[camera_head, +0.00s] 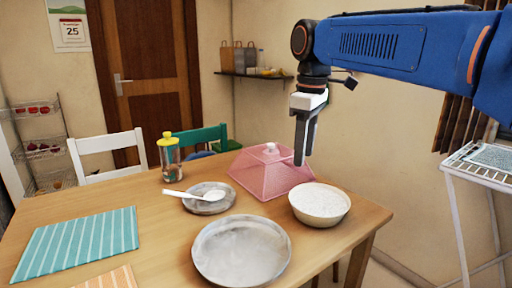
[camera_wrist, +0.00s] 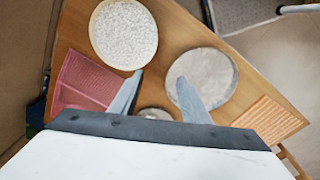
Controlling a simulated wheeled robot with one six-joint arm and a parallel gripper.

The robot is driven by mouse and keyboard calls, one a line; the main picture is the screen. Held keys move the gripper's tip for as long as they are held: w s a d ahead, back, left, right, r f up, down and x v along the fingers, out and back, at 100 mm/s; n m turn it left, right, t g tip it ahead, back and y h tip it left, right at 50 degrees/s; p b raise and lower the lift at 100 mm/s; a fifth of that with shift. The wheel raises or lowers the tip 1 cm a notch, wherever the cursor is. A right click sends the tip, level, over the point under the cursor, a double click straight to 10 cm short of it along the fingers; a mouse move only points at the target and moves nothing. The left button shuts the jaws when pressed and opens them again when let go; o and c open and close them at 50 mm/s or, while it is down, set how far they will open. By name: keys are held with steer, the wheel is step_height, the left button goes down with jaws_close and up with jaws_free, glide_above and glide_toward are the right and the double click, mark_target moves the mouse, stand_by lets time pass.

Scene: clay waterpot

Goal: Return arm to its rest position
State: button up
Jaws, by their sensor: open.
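My gripper (camera_head: 303,138) hangs pointing down from my raised blue arm, above the back right part of the wooden table (camera_head: 150,215). It is clear of the tabletop, over the area of the pink mesh food cover (camera_head: 268,175) and the bowl of white grains (camera_head: 320,204). In the wrist view the two fingers of my gripper (camera_wrist: 155,95) are spread apart with nothing held between them. The bowl (camera_wrist: 124,33), the food cover (camera_wrist: 90,80) and a large metal plate (camera_wrist: 203,78) lie below it there.
A small plate (camera_head: 203,205) with a white spoon, a yellow-lidded jar (camera_head: 170,156) and a large metal plate (camera_head: 241,250) stand on the table. A striped teal mat (camera_head: 75,243) lies at left. A white rack (camera_head: 478,165) stands at right. Open air surrounds my arm.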

steer(key=s+d+f+m+t, duration=0.2)
steer(key=s+d+f+m, duration=0.4)
steer(key=s+f, duration=0.5)
steer(key=s+d+f+m+t, duration=0.2)
steer(key=s+d+f+m, duration=0.3)
steer(key=s+d+f, duration=0.6)
step_height(320, 180, down, 3)
steer(key=shift+s+m, duration=0.4)
steer(key=shift+s, duration=0.05)
